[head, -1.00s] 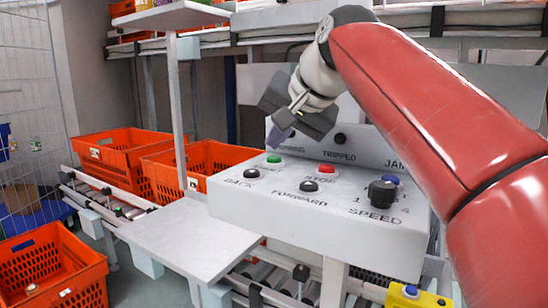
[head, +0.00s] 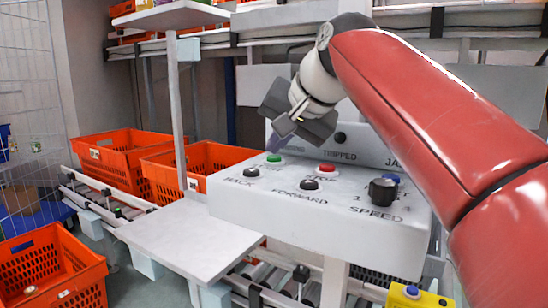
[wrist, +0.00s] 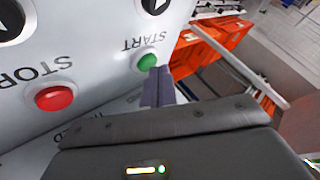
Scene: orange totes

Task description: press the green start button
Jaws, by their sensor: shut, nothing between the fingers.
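The green start button (head: 273,158) sits near the back left of the white control box (head: 300,225). In the wrist view the green button (wrist: 148,61) is just beyond my fingertips, next to the upside-down word START. My gripper (head: 272,143) is shut and empty, pointing down at the button from above and behind. In the wrist view its closed fingers (wrist: 159,75) end right at the button's lower edge. I cannot tell whether they touch it.
The red stop button (head: 326,169) is to the right of the green one. Black buttons (head: 251,172) and a black speed knob (head: 382,191) are also on the box. Orange totes (head: 120,155) stand on the conveyor at left.

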